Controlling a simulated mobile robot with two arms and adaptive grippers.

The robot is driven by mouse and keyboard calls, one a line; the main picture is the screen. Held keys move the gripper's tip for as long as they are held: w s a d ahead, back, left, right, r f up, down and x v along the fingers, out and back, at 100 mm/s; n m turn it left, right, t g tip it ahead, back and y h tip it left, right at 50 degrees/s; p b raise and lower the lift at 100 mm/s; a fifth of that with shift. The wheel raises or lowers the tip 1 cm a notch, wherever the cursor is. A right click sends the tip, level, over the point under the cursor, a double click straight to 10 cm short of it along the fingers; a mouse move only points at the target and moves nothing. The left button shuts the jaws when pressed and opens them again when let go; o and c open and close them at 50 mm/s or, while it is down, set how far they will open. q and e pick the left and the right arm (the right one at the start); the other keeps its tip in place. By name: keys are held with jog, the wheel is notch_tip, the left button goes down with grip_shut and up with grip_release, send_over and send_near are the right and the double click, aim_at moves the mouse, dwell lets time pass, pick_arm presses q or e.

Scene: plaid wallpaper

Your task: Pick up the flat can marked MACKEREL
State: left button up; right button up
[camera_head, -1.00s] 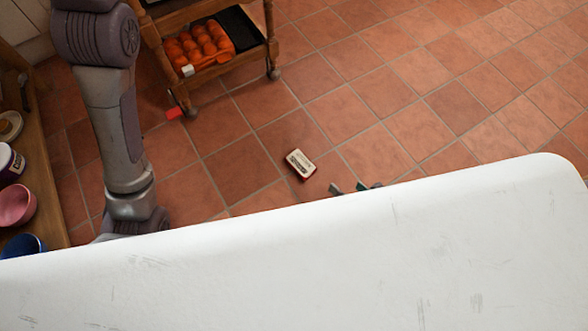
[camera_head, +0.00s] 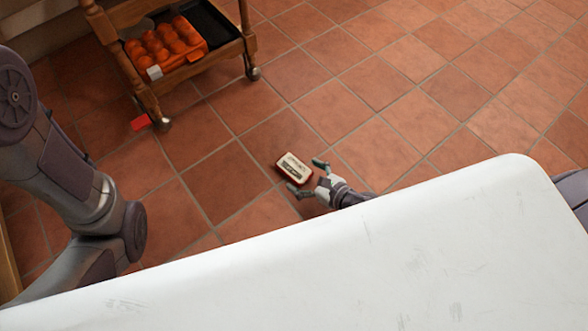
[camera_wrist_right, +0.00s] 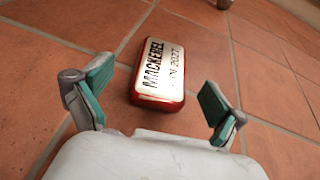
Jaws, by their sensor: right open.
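The flat can marked MACKEREL (camera_head: 294,166) lies on the tiled floor, red with a cream label. In the right wrist view the can (camera_wrist_right: 160,70) lies label up just ahead of the fingers, and its label text is readable. My right gripper (camera_head: 307,178) is open and empty. Its two fingertips are spread, close to the can's near end. In the right wrist view the open right gripper (camera_wrist_right: 152,98) has the can beyond and between its green-padded fingers, with no clear contact. My left arm shows at the left of the head view, but its gripper is out of sight.
A wooden wheeled cart (camera_head: 152,92) with a pack of orange items (camera_head: 165,45) stands at the upper left. A small red object (camera_head: 140,122) lies by its wheel. A large white surface (camera_head: 330,265) fills the foreground. The tiled floor right of the can is clear.

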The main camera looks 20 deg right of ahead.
aim_at(290, 164)
jog(key=x, duration=0.2)
jog(key=b+x, duration=0.1)
jog(key=x, duration=0.2)
jog(key=shift+w+r, duration=0.1)
jog(key=shift+w, duration=0.35)
jog(key=c, duration=1.3)
jog(key=shift+c, duration=0.2)
jog(key=shift+r, duration=0.2)
